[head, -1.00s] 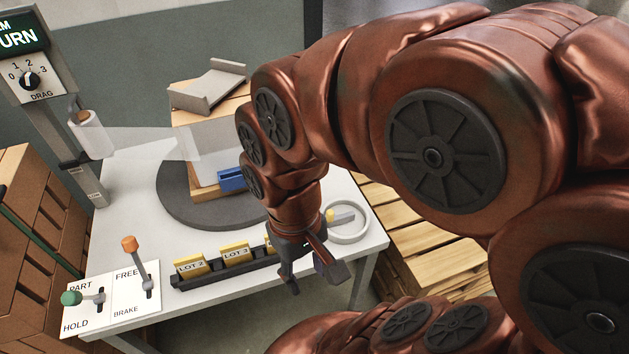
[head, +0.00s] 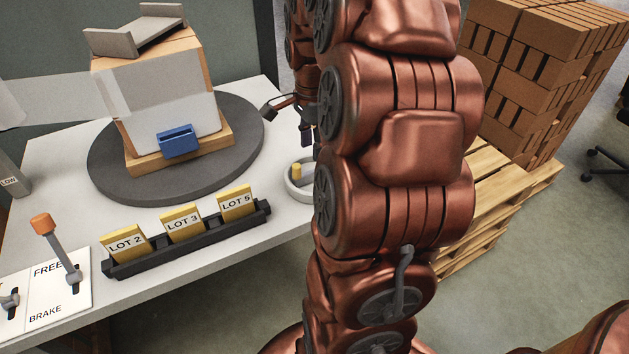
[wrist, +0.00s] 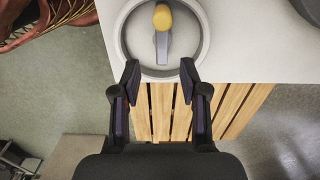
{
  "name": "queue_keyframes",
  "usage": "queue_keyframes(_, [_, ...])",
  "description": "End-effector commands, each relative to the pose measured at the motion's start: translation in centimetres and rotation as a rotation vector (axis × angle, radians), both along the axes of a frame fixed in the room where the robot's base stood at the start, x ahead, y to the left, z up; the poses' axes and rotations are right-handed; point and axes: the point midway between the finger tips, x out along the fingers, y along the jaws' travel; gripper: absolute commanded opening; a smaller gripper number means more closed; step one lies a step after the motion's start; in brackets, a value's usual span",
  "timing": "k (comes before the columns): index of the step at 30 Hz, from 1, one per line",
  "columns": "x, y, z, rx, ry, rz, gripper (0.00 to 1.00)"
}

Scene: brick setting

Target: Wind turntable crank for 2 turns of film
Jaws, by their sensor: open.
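The crank has a yellow knob (wrist: 163,17) on a grey arm (wrist: 162,47), set in a round white-rimmed dish at the table's right corner. In the head view the knob (head: 297,172) is partly hidden by my arm. My gripper (wrist: 160,72) is open and empty, its fingertips over the near rim of the dish, short of the knob. In the head view my gripper (head: 288,118) is partly hidden by my arm. The dark round turntable (head: 108,175) carries a wrapped load with a blue pocket (head: 178,141). A translucent film (head: 55,98) stretches left from the load.
A rack (head: 190,240) holds yellow cards marked LOT 2, LOT 3 and LOT 5 along the front edge. An orange-topped lever (head: 55,245) stands on the FREE/BRAKE plate at left. Brick stacks (head: 535,65) and wooden pallets (head: 490,205) stand right of the table.

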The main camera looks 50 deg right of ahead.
Motion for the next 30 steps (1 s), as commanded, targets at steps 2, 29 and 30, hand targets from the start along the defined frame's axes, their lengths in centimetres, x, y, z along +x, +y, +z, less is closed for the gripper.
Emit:
queue_keyframes(2, [0.0, -0.7, -0.5, -0.002, -0.003, -0.033, 0.44])
queue_keyframes(29, [0.0, -0.8, -8.1, -0.002, -0.003, -0.037, 0.44])
queue_keyframes(30, [0.0, -0.8, -8.1, -0.002, -0.003, -0.037, 0.44])
